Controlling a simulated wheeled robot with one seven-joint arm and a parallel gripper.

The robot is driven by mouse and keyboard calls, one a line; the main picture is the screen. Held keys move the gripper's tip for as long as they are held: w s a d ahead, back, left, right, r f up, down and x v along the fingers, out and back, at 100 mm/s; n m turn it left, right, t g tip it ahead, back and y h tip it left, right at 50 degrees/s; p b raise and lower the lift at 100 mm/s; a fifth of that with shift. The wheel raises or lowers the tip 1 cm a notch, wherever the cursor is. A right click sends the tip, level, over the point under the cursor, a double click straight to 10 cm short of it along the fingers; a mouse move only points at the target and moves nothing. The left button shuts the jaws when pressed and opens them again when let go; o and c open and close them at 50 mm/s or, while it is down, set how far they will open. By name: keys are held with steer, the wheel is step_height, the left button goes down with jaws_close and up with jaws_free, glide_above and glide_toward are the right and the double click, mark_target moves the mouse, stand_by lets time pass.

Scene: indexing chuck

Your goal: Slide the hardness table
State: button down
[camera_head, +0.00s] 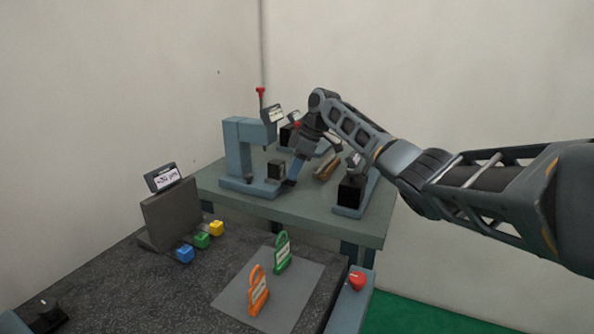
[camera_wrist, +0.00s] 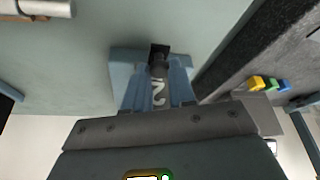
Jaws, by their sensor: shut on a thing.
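The blue hardness tester (camera_head: 238,150) stands at the left of the green-grey bench, with a red-topped lever above it. A dark block (camera_head: 276,170) sits on its base, under the head. My gripper (camera_head: 291,182) reaches down at the right end of that base. In the wrist view my gripper (camera_wrist: 158,82) has its blue fingers shut on a dark grey handle (camera_wrist: 158,72). A pale mark like a 2 shows between the fingers. A black square part and a blue base edge lie just past the fingertips. My fingers partly hide the handle.
Another blue stand with a black block (camera_head: 351,192) is at the bench's right. Brown cylinders (camera_head: 327,168) lie between.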

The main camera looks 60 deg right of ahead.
steer(key=c, duration=0.9)
jaws_free()
steer(key=shift+c, duration=0.2)
steer(key=v, duration=0.8)
steer(key=shift+b, duration=0.3)
steer(key=shift+c, duration=0.5)
